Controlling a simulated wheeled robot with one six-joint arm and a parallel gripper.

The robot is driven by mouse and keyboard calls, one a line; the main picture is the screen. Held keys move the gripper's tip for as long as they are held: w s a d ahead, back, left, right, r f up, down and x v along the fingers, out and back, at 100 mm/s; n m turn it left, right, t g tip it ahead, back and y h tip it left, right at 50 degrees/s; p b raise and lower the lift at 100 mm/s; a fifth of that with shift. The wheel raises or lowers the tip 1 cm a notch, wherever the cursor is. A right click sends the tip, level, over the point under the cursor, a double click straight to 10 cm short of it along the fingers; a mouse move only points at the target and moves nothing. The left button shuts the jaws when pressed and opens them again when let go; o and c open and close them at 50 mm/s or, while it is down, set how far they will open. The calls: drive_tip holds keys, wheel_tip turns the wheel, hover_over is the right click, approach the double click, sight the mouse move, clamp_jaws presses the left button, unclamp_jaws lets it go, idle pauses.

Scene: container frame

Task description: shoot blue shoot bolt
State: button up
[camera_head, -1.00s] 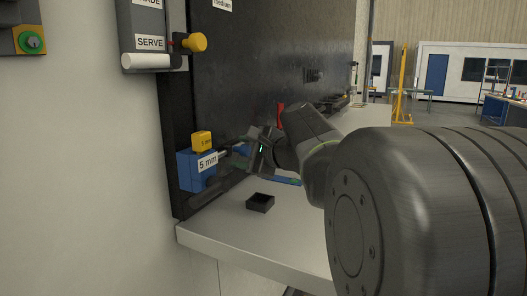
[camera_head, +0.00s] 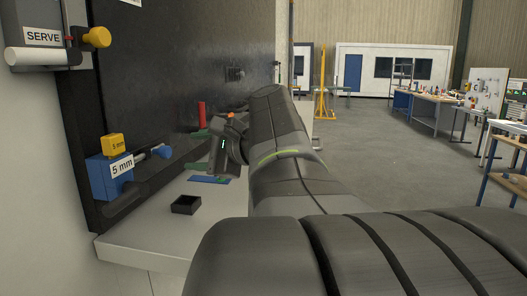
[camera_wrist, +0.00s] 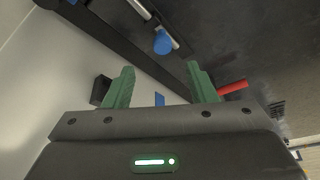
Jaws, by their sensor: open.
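The blue shoot bolt (camera_head: 112,176) is a blue block labelled 5 mm on the dark panel's lower left edge. A metal rod runs right from it to a round blue knob (camera_head: 162,151).
A small black open box (camera_head: 186,205) stands on the pale ledge (camera_head: 135,238) below the bolt. A blue flat piece (camera_head: 209,180) lies on the ledge, and a red upright piece (camera_head: 202,115) stands behind my gripper. The SERVE unit (camera_head: 45,40) with a yellow knob is upper left.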

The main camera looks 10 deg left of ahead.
sight(168, 152)
drive_tip(key=shift+v, duration=1)
drive_tip(key=p+x, duration=0.1)
drive_tip(key=x, duration=1.3)
drive_tip(key=shift+w, duration=0.15)
drive_tip(key=shift+d, duration=0.1)
drive_tip(key=shift+d+r, duration=0.1)
